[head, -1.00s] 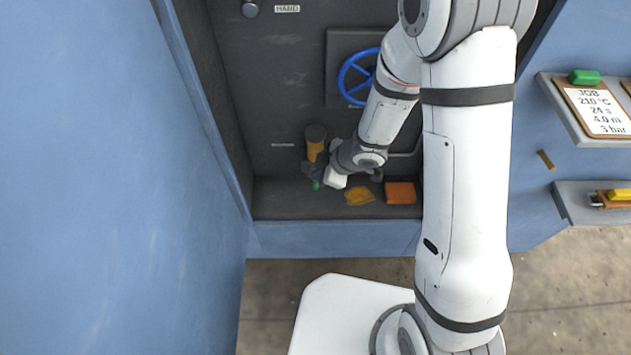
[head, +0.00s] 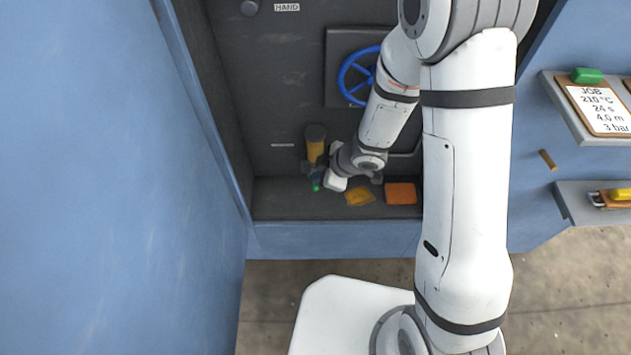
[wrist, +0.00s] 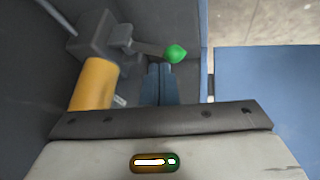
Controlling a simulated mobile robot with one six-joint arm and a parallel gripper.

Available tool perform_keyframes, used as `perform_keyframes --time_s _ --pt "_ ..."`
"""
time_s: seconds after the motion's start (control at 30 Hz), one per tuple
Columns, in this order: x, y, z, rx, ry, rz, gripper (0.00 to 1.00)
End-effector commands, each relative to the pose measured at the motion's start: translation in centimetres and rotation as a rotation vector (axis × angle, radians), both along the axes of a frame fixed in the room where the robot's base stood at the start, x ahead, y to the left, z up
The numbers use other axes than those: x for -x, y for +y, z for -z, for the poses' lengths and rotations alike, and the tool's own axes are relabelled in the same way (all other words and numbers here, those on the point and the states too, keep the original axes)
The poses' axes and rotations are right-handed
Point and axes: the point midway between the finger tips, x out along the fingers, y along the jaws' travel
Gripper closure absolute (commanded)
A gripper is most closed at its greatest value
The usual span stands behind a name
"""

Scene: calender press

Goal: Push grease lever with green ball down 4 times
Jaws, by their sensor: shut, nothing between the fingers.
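The green ball (head: 316,188) on the end of the grease lever shows low in the recess in the head view, beside my gripper. In the wrist view the green ball (wrist: 175,53) sits just beyond my fingertips, at the end of a short grey lever arm (wrist: 147,48) that runs left to a grey block (wrist: 92,42). My gripper (wrist: 160,68) is shut and empty, its tips close against the ball and lever. I cannot tell for sure whether they touch. The yellow-orange cylinder (wrist: 93,84) stands left of my fingers, and also shows in the head view (head: 315,148).
A yellow cloth (head: 360,196) and an orange block (head: 400,193) lie on the recess floor right of my gripper. A blue handwheel (head: 355,76) is above. The blue side wall (head: 190,110) bounds the recess on the left.

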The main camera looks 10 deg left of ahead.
Motion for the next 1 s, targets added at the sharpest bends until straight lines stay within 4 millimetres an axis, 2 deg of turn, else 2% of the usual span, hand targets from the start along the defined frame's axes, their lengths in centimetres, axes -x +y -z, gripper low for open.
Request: perform_keyframes --time_s 1.0 --pt "0.4 -0.1 1.2 0.0 0.0 0.0 1.0"
